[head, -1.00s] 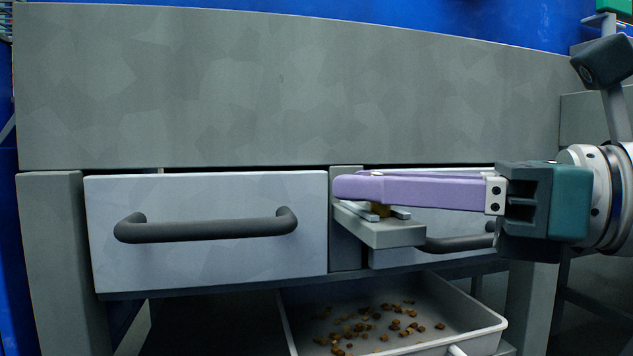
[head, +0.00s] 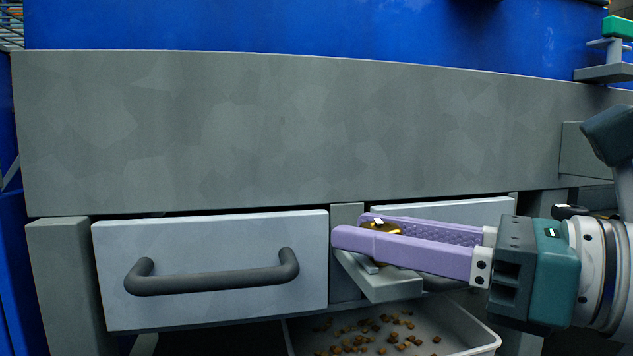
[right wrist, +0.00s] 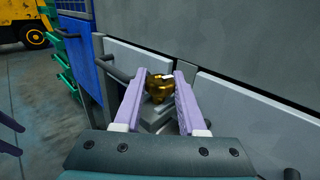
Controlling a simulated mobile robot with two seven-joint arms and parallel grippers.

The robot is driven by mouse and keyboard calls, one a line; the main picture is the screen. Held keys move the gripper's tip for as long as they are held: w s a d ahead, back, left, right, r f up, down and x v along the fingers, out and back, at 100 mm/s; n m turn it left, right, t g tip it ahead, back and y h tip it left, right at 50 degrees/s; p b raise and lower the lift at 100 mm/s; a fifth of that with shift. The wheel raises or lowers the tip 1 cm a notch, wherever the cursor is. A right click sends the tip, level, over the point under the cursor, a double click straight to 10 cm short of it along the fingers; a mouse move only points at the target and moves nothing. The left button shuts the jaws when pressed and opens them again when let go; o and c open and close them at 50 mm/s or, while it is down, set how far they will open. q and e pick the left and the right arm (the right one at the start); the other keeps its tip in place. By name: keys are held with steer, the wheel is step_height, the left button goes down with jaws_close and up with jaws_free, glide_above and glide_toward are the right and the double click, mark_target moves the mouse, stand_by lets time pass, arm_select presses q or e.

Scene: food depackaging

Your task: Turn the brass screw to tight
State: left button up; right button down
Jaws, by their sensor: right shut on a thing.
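The brass screw (head: 381,227) sits above a small grey bracket (head: 385,285) on the post between the two drawers. My right gripper (head: 368,231) reaches in from the right with its purple fingers shut on the brass screw, one finger on each side. In the right wrist view the screw (right wrist: 159,86) shows between the fingertips (right wrist: 159,80), above the grey bracket. The near finger hides part of the screw in the head view.
A left drawer (head: 215,308) with a dark handle (head: 212,279) is shut. A right drawer (head: 450,212) is partly behind my gripper. Below is a light tray (head: 462,325) with several brown crumbs. A broad grey panel (head: 300,140) stands above.

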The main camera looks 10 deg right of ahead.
steer(key=m+t+h+p, duration=0.1)
steer(key=m+h+p, duration=0.1)
steer(key=p, duration=0.1)
steer(key=m+t+h+p, duration=0.2)
steer(key=h+p, duration=0.1)
steer(key=p, duration=0.1)
steer(key=m+t+h+p, duration=0.1)
steer(key=h+p, duration=0.2)
steer(key=p, duration=0.1)
steer(key=shift+a+r+m, duration=0.1)
steer(key=shift+r+m, duration=0.2)
steer(key=shift+m, duration=0.1)
steer(key=shift+f+m+t+h+p, duration=0.1)
steer(key=shift+m+t+h+p, duration=0.3)
steer(key=shift+h, duration=0.3)
steer(key=m+h, duration=0.1)
steer(key=h, duration=0.1)
steer(key=shift+f+m+h, duration=0.15)
steer(key=shift+m+h, duration=0.15)
steer(key=shift+m, duration=0.1)
steer(key=m+h, duration=0.2)
steer(key=h, duration=0.1)
steer(key=shift+f, duration=0.1)
steer(key=shift+m+g+h, duration=0.3)
steer(key=shift+m+h, duration=0.7)
steer(key=shift+h, duration=0.9)
steer(key=shift+c, duration=2.4)
jaws_free()
